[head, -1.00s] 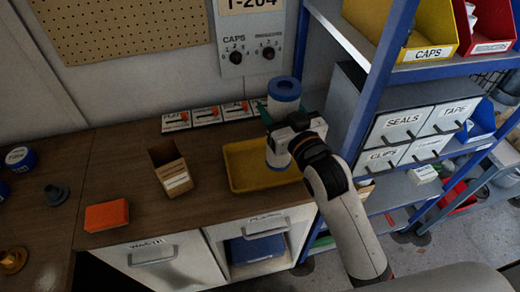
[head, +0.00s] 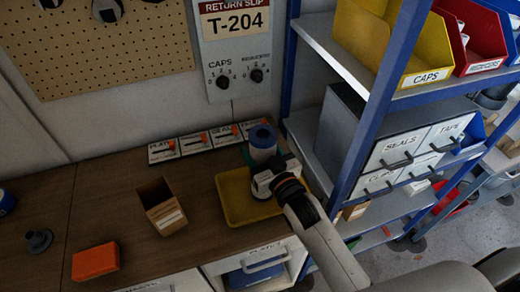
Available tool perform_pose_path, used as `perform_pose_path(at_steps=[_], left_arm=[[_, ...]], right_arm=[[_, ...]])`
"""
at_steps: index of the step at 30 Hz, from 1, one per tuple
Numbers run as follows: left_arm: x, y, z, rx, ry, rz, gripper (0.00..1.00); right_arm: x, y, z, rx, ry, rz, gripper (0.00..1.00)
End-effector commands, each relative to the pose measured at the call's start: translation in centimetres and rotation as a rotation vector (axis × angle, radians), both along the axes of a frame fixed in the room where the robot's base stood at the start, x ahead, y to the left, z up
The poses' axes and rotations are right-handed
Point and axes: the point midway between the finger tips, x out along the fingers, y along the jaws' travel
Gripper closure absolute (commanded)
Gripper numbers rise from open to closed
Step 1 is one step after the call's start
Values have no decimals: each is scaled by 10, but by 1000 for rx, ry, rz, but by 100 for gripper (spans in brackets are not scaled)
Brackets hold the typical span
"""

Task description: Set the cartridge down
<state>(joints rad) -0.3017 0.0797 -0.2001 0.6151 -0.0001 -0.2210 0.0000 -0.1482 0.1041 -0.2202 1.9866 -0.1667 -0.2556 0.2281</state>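The cartridge (head: 262,146), a white cylinder with a blue ring-shaped top, stands about upright at the right part of the yellow tray (head: 232,213). My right gripper (head: 262,172) reaches in from the right and is around the cartridge below its blue top, seemingly shut on it. The gripper and wrist hide the cartridge's lower end, so I cannot tell whether it touches the tray floor. My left gripper is not in view.
An open cardboard box (head: 163,208) and an orange block (head: 95,262) are left of the tray on the wooden bench (head: 125,200). Several switch plates (head: 195,142) line the back. A blue-framed shelf (head: 376,110) stands close on the right.

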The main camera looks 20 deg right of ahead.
Motion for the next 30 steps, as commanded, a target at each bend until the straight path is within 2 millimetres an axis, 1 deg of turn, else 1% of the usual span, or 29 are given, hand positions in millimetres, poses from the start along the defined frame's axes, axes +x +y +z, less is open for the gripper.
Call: perform_pose_path(at_steps=[1,4,11,12,14,15,16,23,26,29,30], left_arm=[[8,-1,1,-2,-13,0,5],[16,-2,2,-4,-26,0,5],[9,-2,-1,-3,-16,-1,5],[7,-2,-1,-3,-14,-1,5],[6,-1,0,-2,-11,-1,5],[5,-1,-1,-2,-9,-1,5],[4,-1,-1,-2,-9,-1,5],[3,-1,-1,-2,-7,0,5],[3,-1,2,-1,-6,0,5],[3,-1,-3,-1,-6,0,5],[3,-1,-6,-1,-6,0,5]], right_arm=[[0,0,-1,0,-2,0,84],[0,0,-2,1,-4,0,84],[0,0,-5,1,-3,0,84],[0,0,-6,0,-1,0,39],[0,0,-5,0,-1,0,29],[0,0,-5,0,-1,0,22],[0,0,-5,0,-1,0,19],[0,0,-5,0,-1,0,19],[0,0,-1,-1,-1,0,19],[-11,-2,-5,0,1,0,19],[-17,-3,-6,0,2,0,19]])
